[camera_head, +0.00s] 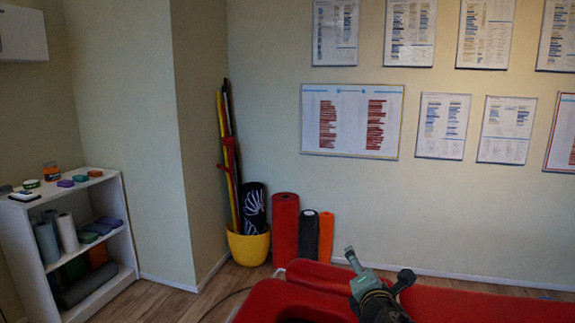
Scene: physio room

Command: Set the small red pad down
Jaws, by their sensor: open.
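My gripper (379,268) is at the bottom, right of centre, over or in front of red padded surfaces. Its two fingers are spread, with nothing seen between them. A red padded surface (450,300), which looks like a treatment table, spans the bottom right. Rounded red padding (275,303) shows left of my gripper, and another red section (315,272) lies behind it. I cannot tell whether one of these is the small red pad. My gripper and arm hide part of the red surface.
A white shelf (100,274) with rolls and small items stands at the left. A yellow pot (247,247) holds poles and a dark patterned roll. Red (285,230), dark (308,236) and orange (326,237) rolls stand by the wall. Wooden floor (185,305) is open between shelf and table, with a thin cable.

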